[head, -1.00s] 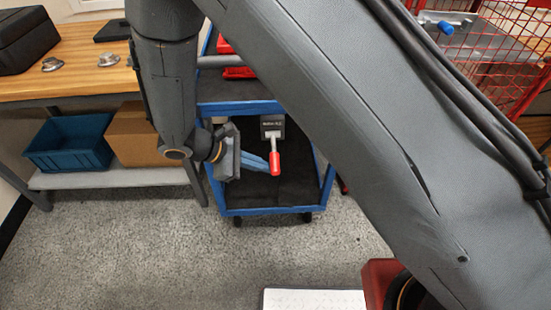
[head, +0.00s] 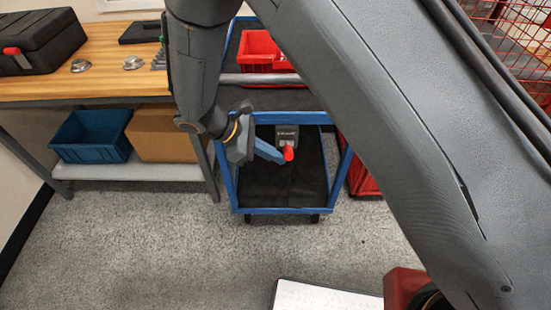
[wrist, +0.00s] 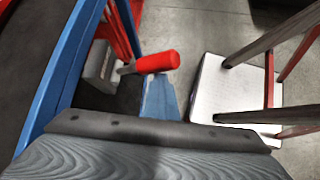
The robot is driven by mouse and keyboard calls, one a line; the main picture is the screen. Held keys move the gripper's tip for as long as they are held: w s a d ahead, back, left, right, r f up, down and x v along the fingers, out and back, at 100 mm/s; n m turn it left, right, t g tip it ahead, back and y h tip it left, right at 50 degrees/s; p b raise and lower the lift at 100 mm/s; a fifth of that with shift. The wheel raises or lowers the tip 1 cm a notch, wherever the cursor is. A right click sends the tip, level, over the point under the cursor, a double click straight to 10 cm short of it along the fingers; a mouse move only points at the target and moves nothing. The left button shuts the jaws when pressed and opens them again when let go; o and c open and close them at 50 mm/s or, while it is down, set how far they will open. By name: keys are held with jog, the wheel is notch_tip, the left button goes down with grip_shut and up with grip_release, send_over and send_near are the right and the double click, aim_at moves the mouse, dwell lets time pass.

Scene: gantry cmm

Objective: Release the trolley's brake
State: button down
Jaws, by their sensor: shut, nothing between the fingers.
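The blue-framed trolley (head: 293,211) stands in the middle of the head view. On it, above the dark lower deck, is a grey brake housing (head: 287,133) with a red-gripped lever (head: 288,153). The red grip looks short there, pointing towards the camera. In the wrist view the lever's red grip (wrist: 157,62) sticks out sideways from the grey housing (wrist: 99,62). My gripper (head: 279,157) has its blue fingers together and empty, just left of the red grip. In the wrist view its finger ends (wrist: 158,80) lie just under the grip; I cannot tell whether they touch.
A red bin (head: 258,48) sits on the trolley's upper deck behind a grey handle bar (head: 262,78). A wooden workbench (head: 90,88) stands left, with a blue bin (head: 91,137) and a cardboard box (head: 165,134) below. Grey floor in front is mostly clear.

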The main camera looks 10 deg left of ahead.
jog(key=shift+w+a+r, duration=0.15)
jog(key=shift+w+r, duration=0.2)
jog(key=shift+r, duration=0.2)
jog(key=b+v, duration=0.1)
jog(key=v, duration=0.6)
jog(key=shift+s+a, duration=0.2)
jog(key=shift+s, duration=0.15)
jog(key=shift+f, duration=0.15)
